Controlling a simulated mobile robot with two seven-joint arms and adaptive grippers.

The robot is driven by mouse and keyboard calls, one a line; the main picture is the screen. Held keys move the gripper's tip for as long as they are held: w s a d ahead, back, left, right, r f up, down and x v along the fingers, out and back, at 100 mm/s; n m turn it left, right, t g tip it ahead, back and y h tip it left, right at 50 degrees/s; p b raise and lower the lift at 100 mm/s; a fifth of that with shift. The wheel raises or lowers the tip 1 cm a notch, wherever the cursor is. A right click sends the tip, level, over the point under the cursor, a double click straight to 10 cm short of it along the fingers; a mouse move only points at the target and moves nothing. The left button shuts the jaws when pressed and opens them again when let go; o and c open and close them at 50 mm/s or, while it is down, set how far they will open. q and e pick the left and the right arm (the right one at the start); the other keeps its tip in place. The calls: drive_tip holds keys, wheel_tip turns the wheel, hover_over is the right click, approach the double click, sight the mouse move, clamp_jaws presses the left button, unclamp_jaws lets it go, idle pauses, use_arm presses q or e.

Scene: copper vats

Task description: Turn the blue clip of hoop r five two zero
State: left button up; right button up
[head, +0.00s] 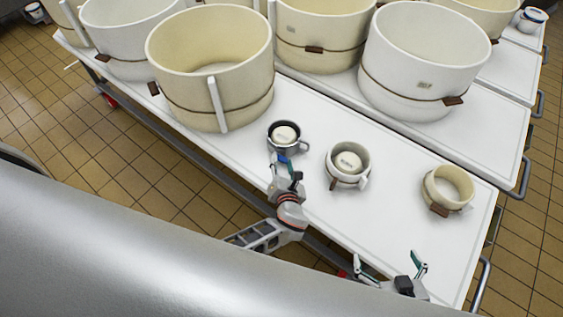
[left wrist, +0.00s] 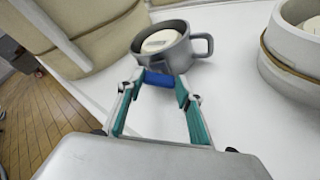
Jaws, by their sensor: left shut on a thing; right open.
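A small grey metal hoop (head: 271,137) with a side handle stands on the white table, around a pale round block (head: 284,133). It also shows at the top of the left wrist view (left wrist: 177,60). Its label cannot be read. A blue clip (left wrist: 160,78) is on its near side, low on the wall. My left gripper (head: 284,164) is shut on the blue clip, one teal fingertip at each end of it. My right gripper (head: 390,266) is open and empty by the table's near edge.
A small white hoop (head: 335,160) with a block inside and a small cream hoop (head: 429,188) with a brown clip stand to the right. Large cream (head: 180,98) and white (head: 405,88) tubs stand behind. The table (head: 395,175) is bare between the small hoops.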

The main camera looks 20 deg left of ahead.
use_arm(q)
drive_tip(key=shift+m, duration=0.3)
idle(0.4)
drive_tip(key=o, duration=1.1)
drive_tip(key=shift+r, duration=5)
